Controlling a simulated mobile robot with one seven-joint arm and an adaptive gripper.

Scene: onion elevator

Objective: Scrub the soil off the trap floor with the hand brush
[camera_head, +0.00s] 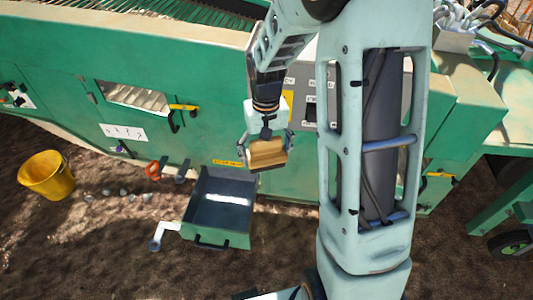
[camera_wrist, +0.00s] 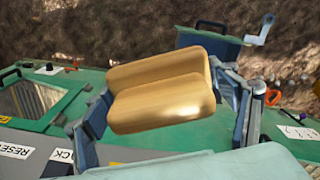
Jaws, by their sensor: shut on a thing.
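My gripper (camera_head: 267,143) is shut on the hand brush (camera_head: 268,154), a tan wooden block. The brush also fills the middle of the wrist view (camera_wrist: 160,90), between the two fingers; its bristles cannot be made out. The trap (camera_head: 222,205) is an open dark grey tray with a green front, pulled out low on the green machine. Its floor shows a bright patch of light; I cannot tell soil on it. The brush is held above and to the right of the trap in the head view, apart from it. Part of the trap shows in the wrist view (camera_wrist: 208,42).
A white crank handle (camera_head: 160,236) sticks out at the trap's left. Orange (camera_head: 154,170) and grey levers stand on the machine left of it. A yellow bucket (camera_head: 47,175) and several pale lumps are on the brown ground at left.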

